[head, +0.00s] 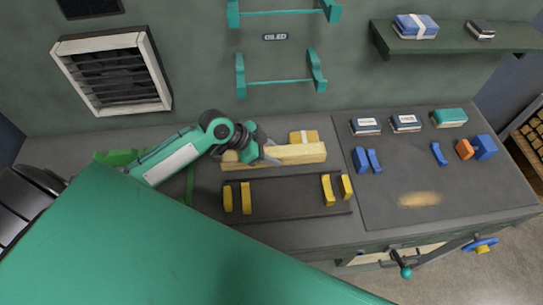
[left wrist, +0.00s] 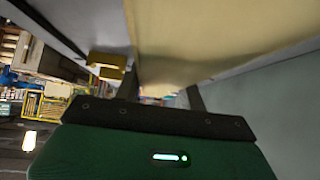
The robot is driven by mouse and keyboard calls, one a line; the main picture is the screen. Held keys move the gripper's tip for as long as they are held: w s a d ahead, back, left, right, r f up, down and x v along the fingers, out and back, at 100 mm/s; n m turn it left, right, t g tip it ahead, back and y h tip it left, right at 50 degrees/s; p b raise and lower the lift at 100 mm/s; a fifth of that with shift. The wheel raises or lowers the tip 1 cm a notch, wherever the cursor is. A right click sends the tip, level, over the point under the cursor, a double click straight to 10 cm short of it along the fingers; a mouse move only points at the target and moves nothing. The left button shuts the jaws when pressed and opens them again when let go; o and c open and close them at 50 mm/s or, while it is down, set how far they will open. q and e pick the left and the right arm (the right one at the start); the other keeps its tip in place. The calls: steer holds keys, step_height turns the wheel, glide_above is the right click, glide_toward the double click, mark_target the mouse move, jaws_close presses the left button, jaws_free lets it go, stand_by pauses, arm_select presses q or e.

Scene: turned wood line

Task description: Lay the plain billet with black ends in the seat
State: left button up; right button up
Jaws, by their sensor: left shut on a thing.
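A pale wooden billet (head: 298,153) lies crosswise at the back of the bench in the head view, and no black end shows on it there. My left gripper (head: 262,152) is shut on it near its left part. In the left wrist view the billet (left wrist: 215,35) fills the top, between the fingers of the left gripper (left wrist: 163,93). The dark plate (head: 285,200) in front carries upright yellow supports, a pair at the left (head: 237,198) and a pair at the right (head: 337,189); nothing lies across them. My right gripper is not in view.
A small yellow block (head: 304,136) stands just behind the billet. Blue pieces (head: 367,160) and an orange piece (head: 464,149) stand on the mat (head: 400,185) at the right. Teal brackets (head: 281,82) and a shelf (head: 460,40) are on the back wall.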

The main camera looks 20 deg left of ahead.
arm_select(q)
step_height(320, 180, down, 2)
steer(key=shift+f+p, duration=0.25)
steer(key=shift+p, duration=0.25)
steer(key=shift+w+f+p, duration=0.15)
steer(key=shift+f+p, duration=0.15)
steer(key=shift+p, duration=0.05)
steer(key=shift+a+f, duration=0.1)
steer(key=shift+f, duration=0.25)
steer(key=shift+f, duration=0.1)
steer(key=o, duration=0.9)
steer(key=shift+f, duration=0.1)
steer(key=o, duration=0.4)
steer(key=shift+c, duration=0.2)
